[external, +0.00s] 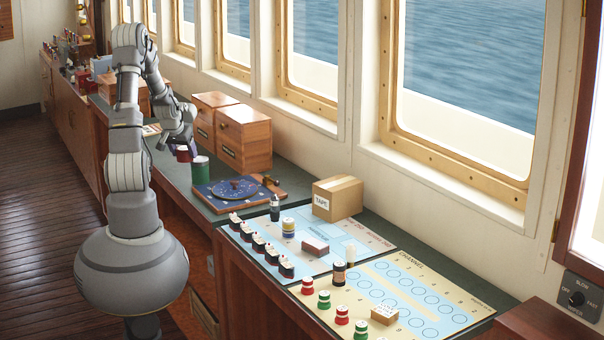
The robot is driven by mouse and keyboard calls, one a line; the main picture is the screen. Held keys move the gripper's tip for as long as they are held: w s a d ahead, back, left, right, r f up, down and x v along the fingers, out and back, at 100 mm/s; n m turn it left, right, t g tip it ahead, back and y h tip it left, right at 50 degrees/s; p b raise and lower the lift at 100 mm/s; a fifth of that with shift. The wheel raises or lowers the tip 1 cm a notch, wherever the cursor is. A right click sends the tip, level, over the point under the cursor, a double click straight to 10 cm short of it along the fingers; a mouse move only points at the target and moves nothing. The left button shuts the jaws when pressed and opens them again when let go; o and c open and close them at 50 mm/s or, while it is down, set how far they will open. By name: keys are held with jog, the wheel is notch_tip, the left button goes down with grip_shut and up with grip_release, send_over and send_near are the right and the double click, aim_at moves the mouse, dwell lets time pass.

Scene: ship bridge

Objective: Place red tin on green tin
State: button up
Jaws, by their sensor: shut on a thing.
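The red tin (182,156) is dark red with a pale lid. It is at my gripper (181,146), which points down over the counter at its left part. My gripper is shut on the red tin; its fingertips are small and partly hidden in this view. The green tin (201,171) stands upright on the counter, just right of and nearer than the red tin, with a pale top and nothing on it. Whether the red tin is clear of the counter is hard to tell.
A purple thing (194,148) shows partly behind the tins. Wooden boxes (242,137) stand behind, toward the windows. A blue dial board (235,189) lies right of the green tin. Further right are a tape carton (337,198) and charts with several small pieces.

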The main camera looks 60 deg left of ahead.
jog(key=w+a, duration=0.3)
jog(key=w+a+f+b, duration=0.1)
jog(key=w+a, duration=0.2)
jog(key=a, duration=0.1)
jog(key=w+a, duration=0.3)
jog(key=a, duration=0.1)
jog(key=shift+w+a+f, duration=0.2)
jog(key=shift+w+f, duration=0.15)
jog(key=shift+w+a+b, duration=0.1)
jog(key=shift+b, duration=0.2)
jog(key=shift+f+b, duration=0.5)
jog(key=shift+f, duration=1.15)
jog(key=shift+f, duration=0.2)
jog(key=o, duration=1.1)
jog(key=shift+r, duration=0.1)
